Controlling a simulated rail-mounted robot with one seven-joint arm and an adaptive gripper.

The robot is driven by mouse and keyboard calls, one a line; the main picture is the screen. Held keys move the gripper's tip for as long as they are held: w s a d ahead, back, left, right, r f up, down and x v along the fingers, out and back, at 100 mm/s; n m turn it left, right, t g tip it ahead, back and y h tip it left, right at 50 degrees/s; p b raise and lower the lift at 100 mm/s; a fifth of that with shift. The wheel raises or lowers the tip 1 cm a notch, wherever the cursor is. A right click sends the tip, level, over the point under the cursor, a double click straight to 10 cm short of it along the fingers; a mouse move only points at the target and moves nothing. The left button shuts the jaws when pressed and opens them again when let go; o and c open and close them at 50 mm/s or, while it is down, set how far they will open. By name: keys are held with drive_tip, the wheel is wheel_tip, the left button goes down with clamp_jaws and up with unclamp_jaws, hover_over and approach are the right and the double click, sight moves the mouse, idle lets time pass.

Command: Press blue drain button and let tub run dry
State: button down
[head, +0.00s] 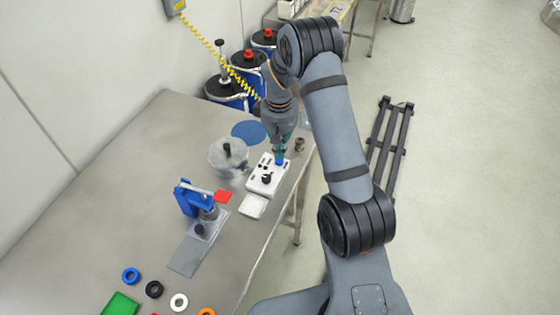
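A white control box (267,178) with black knobs sits near the right edge of the steel table. A small blue button (281,162) shows at its far end. My gripper (280,155) points down right above the blue button; its tips touch or nearly touch it, I cannot tell which. The fingers are too small to tell open from shut. A clear round tub (228,158) with a dark knob in its middle stands left of the box. Its water level cannot be made out.
A blue disc (248,131) and a small dark metal part (299,145) lie near the gripper. Coloured rings (154,289) lie in front. Blue drums (228,92) stand beyond the table.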

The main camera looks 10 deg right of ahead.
sight(279, 160)
drive_tip(key=shift+f, duration=0.2)
drive_tip(key=shift+f+b, duration=1.05)
drive_tip(key=shift+r, duration=0.2)
drive_tip(key=shift+r+p, duration=0.95)
drive_tip(key=shift+r, duration=0.15)
drive_tip(key=shift+r, duration=0.1)
wheel_tip(279, 160, up, 5)
drive_tip(key=p, duration=0.3)
drive_tip(key=shift+p, duration=0.35)
drive_tip(key=shift+f, duration=0.2)
